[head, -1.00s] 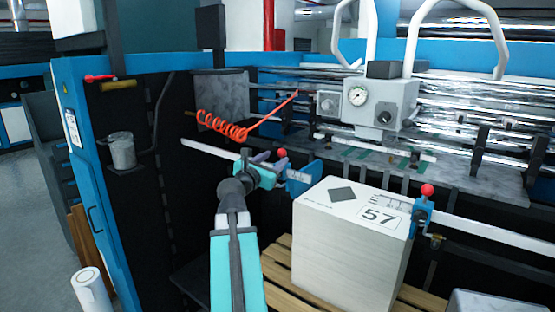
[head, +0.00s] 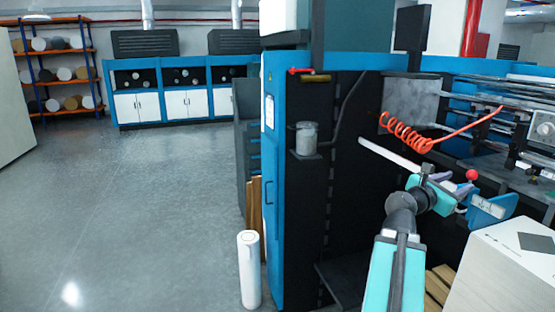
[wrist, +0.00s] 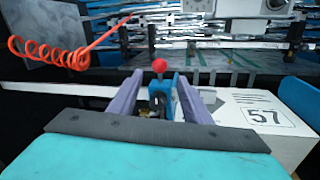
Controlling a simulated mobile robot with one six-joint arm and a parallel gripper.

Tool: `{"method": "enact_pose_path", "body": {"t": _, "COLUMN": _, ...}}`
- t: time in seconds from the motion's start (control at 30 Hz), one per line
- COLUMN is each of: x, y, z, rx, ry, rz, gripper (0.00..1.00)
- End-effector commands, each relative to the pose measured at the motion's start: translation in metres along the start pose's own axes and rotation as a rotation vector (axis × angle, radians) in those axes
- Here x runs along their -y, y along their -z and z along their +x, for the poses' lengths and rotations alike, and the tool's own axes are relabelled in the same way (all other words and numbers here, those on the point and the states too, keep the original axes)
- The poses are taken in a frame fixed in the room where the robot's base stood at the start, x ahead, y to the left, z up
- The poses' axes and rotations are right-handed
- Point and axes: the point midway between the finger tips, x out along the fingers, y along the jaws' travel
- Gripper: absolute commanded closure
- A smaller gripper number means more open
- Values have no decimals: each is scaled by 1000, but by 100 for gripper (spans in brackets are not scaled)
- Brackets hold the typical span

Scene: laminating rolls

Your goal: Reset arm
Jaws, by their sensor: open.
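My gripper (head: 462,187) is on the right side of the head view, reaching toward the blue machine (head: 290,180). In the wrist view its two purple fingers (wrist: 158,98) are spread apart. A blue clamp with a red ball knob (wrist: 158,66) shows between and beyond the fingers; I cannot tell whether they touch it. The knob also shows in the head view (head: 472,175), just past the fingers.
An orange coiled hose (head: 405,132) hangs above my gripper. A white roll (head: 249,268) stands on the floor by the machine. Open grey floor (head: 140,210) lies to the left, with a shelf of rolls (head: 58,75) and blue-white cabinets (head: 180,95) behind.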

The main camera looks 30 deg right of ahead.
Motion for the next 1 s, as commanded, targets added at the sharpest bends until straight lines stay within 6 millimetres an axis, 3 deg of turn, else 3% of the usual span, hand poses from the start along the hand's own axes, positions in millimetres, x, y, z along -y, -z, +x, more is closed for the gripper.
{"method": "enact_pose_path", "body": {"t": 0.17, "x": -16, "y": 5, "z": -8, "rx": -7, "ry": -25, "rz": -1, "gripper": 56}}
{"method": "enact_pose_path", "body": {"t": 0.27, "x": -36, "y": 22, "z": -17, "rx": -27, "ry": -55, "rz": -13, "gripper": 56}}
{"method": "enact_pose_path", "body": {"t": 0.6, "x": -119, "y": 137, "z": -70, "rx": -155, "ry": -189, "rz": -106, "gripper": 56}}
{"method": "enact_pose_path", "body": {"t": 0.8, "x": -154, "y": 210, "z": -110, "rx": -246, "ry": -260, "rz": -154, "gripper": 56}}
{"method": "enact_pose_path", "body": {"t": 1.0, "x": -178, "y": 284, "z": -156, "rx": -347, "ry": -315, "rz": -195, "gripper": 56}}
